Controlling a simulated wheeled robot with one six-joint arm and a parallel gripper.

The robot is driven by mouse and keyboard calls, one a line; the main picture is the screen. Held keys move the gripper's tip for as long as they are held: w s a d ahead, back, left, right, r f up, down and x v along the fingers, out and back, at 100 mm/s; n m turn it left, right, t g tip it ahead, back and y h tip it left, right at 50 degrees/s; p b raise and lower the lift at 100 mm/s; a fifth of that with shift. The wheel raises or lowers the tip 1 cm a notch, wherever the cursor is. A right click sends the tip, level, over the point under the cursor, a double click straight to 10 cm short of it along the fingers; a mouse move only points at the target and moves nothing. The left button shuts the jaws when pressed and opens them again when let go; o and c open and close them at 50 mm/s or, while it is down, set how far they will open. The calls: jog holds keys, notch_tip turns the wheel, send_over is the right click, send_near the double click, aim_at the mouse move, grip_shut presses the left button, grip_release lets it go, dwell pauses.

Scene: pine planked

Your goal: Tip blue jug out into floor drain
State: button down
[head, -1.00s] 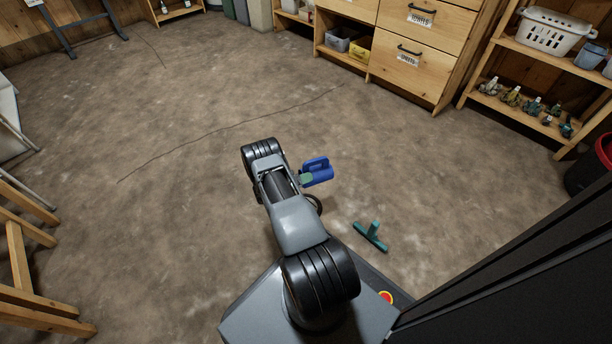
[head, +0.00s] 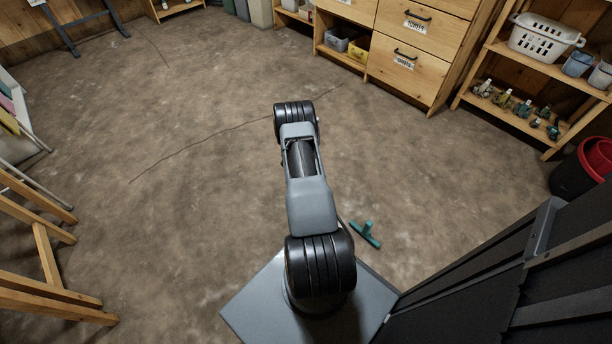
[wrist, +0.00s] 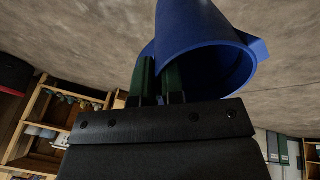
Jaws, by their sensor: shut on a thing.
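The blue jug (wrist: 195,22) is close up in the wrist view, its open mouth facing the camera and the inside dark. My gripper (wrist: 158,80) is shut on the jug, with its dark green fingers at the mouth's left side. In the head view my arm hides both gripper and jug. The wrist view is turned over, with floor at the top, so I cannot tell how far the jug is tilted. No floor drain shows in either view.
A green squeegee-like tool (head: 366,234) lies on the floor right of my arm. Wooden trestle legs (head: 45,255) stand left. The middle floor is open.

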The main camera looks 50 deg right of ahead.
jog(key=shift+r+t+y+p, duration=0.3)
jog(key=shift+y+p, duration=0.25)
jog(key=shift+p, duration=0.45)
jog(key=shift+r+t+y+p, duration=0.15)
jog(key=shift+t+y+p, duration=0.15)
jog(key=shift+y+p, duration=0.5)
jog(key=shift+f, duration=0.15)
jog(key=shift+y, duration=0.25)
